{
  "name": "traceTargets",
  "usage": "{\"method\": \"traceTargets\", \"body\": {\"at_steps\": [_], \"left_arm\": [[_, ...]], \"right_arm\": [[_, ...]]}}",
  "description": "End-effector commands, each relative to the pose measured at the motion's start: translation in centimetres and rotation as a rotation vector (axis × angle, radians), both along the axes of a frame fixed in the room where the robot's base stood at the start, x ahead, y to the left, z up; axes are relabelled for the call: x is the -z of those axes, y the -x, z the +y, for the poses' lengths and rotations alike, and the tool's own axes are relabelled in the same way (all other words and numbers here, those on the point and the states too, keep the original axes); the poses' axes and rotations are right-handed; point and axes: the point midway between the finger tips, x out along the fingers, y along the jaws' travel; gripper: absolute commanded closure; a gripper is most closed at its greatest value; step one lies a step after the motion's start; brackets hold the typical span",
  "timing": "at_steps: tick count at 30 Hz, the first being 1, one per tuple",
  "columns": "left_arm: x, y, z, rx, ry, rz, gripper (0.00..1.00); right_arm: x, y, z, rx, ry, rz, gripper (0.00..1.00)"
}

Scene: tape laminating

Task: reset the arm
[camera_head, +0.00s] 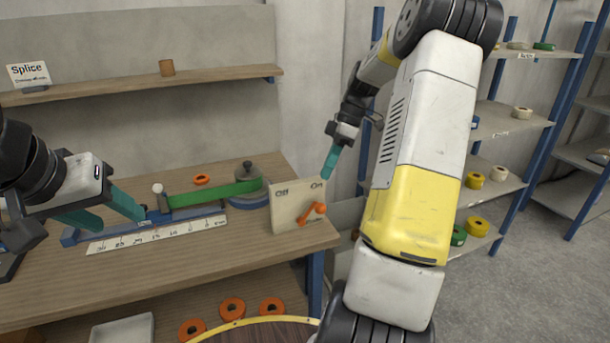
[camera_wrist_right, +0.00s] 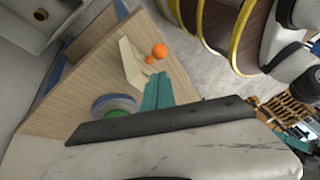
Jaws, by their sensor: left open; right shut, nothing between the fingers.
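My right arm (camera_head: 417,160) is raised at the right of the head view. Its gripper (camera_head: 330,163), with teal fingers, is shut and empty near the upper right corner of the switch panel. In the right wrist view the shut teal fingers (camera_wrist_right: 158,92) point toward the panel. My left gripper (camera_head: 112,212) is open over the left part of the bench, around the near end of the blue tape device. Whether it touches anything there is unclear.
The beige Off/On panel (camera_head: 285,208) with an orange lever (camera_head: 314,213) stands at the bench's (camera_head: 180,262) right end. A green tape strip (camera_head: 212,193) runs along the blue device above a white ruler (camera_head: 155,233). Shelves with tape rolls (camera_head: 477,226) stand at right.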

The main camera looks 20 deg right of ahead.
Motion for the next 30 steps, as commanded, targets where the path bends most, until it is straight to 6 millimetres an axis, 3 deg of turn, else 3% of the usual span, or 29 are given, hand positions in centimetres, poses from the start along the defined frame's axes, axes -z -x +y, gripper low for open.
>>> {"method": "traceTargets", "body": {"at_steps": [17, 23, 30], "left_arm": [[0.0, 0.0, 0.0, 0.000, 0.000, 0.000, 0.49], [0.0, 0.0, 0.0, 0.000, 0.000, 0.000, 0.49], [0.0, 0.0, 0.0, 0.000, 0.000, 0.000, 0.49]], "right_arm": [[-0.7, 0.1, 0.2, 0.007, 0.008, 0.000, 1.00], [-4.2, 2.0, 3.7, 0.144, 0.128, -0.002, 1.00], [-9.3, 7.7, 9.4, 0.503, 0.261, -0.079, 1.00]]}}
